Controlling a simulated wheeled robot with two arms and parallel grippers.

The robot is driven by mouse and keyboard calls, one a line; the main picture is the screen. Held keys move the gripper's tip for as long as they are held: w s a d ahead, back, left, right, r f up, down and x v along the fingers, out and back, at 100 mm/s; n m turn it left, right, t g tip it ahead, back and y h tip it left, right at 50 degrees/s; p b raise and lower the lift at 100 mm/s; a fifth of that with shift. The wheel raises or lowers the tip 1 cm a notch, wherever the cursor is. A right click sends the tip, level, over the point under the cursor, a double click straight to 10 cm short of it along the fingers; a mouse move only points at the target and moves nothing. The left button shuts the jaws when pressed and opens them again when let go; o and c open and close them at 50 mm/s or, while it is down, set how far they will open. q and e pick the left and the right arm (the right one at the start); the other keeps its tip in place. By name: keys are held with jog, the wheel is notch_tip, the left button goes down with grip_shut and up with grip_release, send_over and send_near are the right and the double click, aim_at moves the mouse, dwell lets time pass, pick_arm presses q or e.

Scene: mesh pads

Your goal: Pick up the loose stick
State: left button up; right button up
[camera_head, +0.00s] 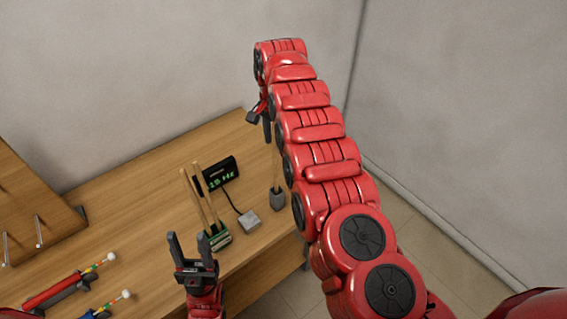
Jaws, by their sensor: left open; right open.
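Two light wooden sticks (193,198) stand leaning in a small green-and-dark holder (219,239) on the wooden table. I cannot tell which stick is the loose one. My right gripper (259,119) is open above the cup, close to that stick's upper end; I cannot tell whether the stick is between its fingers. My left gripper (190,246) is open and empty, pointing up in front of the holder, to its left.
A black display (221,174) with green characters stands behind the holder, cabled to a grey box (249,222). A wooden rack (28,205) with metal pegs is at left. Red (55,291) and blue (97,313) tools with white-tipped rods lie front left. Walls close the back and right.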

jog(key=shift+s+d+f, duration=0.1)
jog(key=shift+s+d, duration=0.05)
jog(key=shift+d, duration=0.25)
jog(key=shift+s+a, duration=0.1)
jog(key=shift+a, duration=0.5)
jog(key=c, duration=0.3)
jog(key=shift+a, duration=0.15)
jog(key=shift+c, duration=2.5)
jog(key=shift+d, duration=0.45)
grip_shut()
jog(key=shift+a, duration=0.1)
jog(key=shift+a, duration=0.15)
